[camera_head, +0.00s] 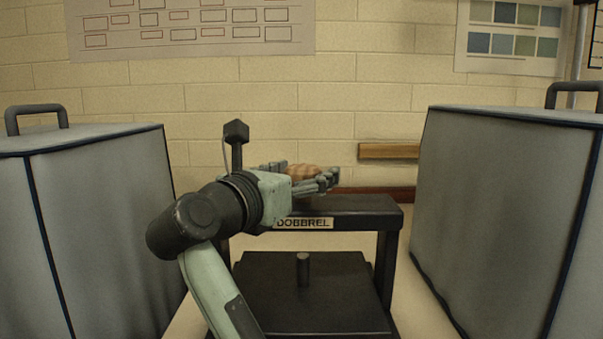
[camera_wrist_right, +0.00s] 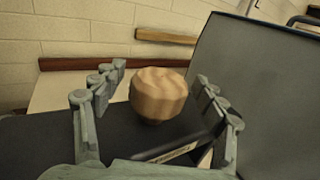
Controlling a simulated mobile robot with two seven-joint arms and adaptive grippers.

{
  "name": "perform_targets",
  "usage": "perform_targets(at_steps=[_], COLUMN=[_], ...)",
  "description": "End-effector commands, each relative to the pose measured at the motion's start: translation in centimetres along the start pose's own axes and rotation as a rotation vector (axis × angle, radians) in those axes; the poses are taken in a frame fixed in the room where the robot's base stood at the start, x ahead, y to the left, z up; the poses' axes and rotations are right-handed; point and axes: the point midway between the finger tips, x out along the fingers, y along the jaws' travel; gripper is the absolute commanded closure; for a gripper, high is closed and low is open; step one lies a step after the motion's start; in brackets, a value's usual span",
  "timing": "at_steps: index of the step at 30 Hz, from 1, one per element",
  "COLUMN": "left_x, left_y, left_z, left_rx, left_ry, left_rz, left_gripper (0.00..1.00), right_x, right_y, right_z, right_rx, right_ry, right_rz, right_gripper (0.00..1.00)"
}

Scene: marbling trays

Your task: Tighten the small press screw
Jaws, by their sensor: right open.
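The small press, labelled DOBBREL (camera_head: 303,223), is a dark frame with a top beam (camera_head: 365,205) over a flat black plate (camera_head: 290,300). A short metal screw post (camera_head: 303,270) stands upright on the plate. The screw's ribbed wooden knob (camera_head: 302,169) sits above the beam and also shows in the right wrist view (camera_wrist_right: 158,95). My right gripper (camera_head: 312,174) is open with its fingers on either side of the knob. In the right wrist view, gaps show between the knob and both finger sets (camera_wrist_right: 161,82). My left gripper is out of view.
Large grey covered boxes with dark handles stand at the left (camera_head: 100,230) and right (camera_head: 510,220) of the press. The right one is close to my right fingers in the wrist view (camera_wrist_right: 255,75). A brick wall with a wooden strip (camera_head: 388,151) is behind.

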Motion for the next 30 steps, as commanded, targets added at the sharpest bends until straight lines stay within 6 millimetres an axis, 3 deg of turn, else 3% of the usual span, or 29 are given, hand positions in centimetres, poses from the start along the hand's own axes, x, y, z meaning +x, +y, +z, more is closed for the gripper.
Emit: perform_targets(at_steps=[5,19,24,30], left_x=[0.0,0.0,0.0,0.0], left_y=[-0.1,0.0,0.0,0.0], left_z=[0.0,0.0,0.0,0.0], left_rx=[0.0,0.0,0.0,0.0], left_ry=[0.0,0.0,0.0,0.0], left_rz=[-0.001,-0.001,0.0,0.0], left_gripper=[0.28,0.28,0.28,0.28], right_x=[-1.2,-10.2,-11.8,-12.0], right_y=[0.0,0.0,0.0,0.0], right_z=[0.1,0.1,0.1,0.0], right_rx=[0.001,0.001,0.001,0.0], right_ry=[-0.001,-0.003,-0.002,0.0], right_rz=[0.001,0.001,0.0,-0.001], right_gripper=[0.28,0.28,0.28,0.28])
